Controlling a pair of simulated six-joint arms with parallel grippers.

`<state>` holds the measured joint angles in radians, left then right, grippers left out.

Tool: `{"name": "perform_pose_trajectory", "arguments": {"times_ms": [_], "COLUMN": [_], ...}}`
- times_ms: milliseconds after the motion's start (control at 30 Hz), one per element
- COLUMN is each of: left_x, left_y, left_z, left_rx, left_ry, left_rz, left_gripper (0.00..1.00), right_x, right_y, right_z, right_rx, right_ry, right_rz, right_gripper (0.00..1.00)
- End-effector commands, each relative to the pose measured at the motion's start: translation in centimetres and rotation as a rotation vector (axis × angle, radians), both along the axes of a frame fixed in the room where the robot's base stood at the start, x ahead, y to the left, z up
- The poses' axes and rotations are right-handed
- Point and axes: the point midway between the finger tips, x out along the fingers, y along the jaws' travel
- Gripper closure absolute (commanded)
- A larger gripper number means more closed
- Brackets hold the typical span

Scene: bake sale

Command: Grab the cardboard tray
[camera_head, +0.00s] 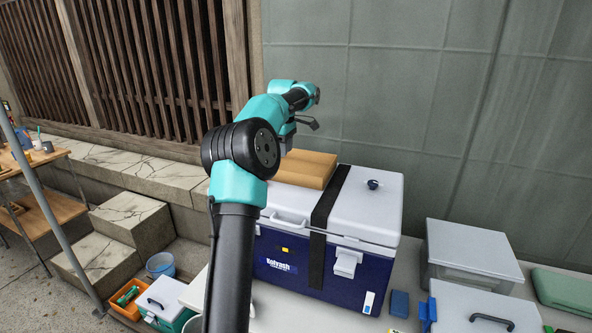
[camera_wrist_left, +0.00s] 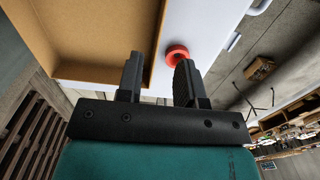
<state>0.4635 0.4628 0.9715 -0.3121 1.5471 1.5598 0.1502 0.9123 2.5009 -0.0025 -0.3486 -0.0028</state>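The cardboard tray (camera_head: 306,167) is tan and shallow and lies on the white lid of a blue cooler (camera_head: 323,271). My left arm hides part of it in the head view. My left gripper (camera_head: 300,134) is over the tray's far side. In the left wrist view, my left gripper (camera_wrist_left: 158,82) is open. One finger is over the inside of the tray (camera_wrist_left: 108,45) and the other is outside it, with the tray's side wall between them. I cannot tell whether either finger touches the wall. My right gripper is not in view.
A red ring-shaped thing (camera_wrist_left: 177,54) is just beyond the outer finger. A dark strap (camera_head: 328,212) crosses the cooler, with a dark blue knob (camera_head: 373,184) on its lid. A clear box (camera_head: 470,256) stands to the right. A wall rises behind.

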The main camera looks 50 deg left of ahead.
Motion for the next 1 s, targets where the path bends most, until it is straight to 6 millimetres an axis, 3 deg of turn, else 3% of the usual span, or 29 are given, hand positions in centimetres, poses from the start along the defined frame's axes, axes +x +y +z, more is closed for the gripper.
{"name": "perform_pose_trajectory", "arguments": {"times_ms": [233,733,1000], "left_x": [-0.1,0.0,0.1], "left_y": [0.0,0.0,-0.5], "left_z": [-3.8,-4.9,-8.1], "left_rx": [0.000,0.000,-0.001], "left_ry": [0.001,0.000,0.003], "left_rz": [0.001,0.001,-0.001], "left_gripper": [0.66,0.66,0.66], "right_x": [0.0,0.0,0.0], "right_y": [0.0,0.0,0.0], "right_z": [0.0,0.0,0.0], "right_rx": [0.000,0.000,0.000], "right_ry": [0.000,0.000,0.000], "right_rz": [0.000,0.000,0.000], "right_gripper": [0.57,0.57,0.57]}}
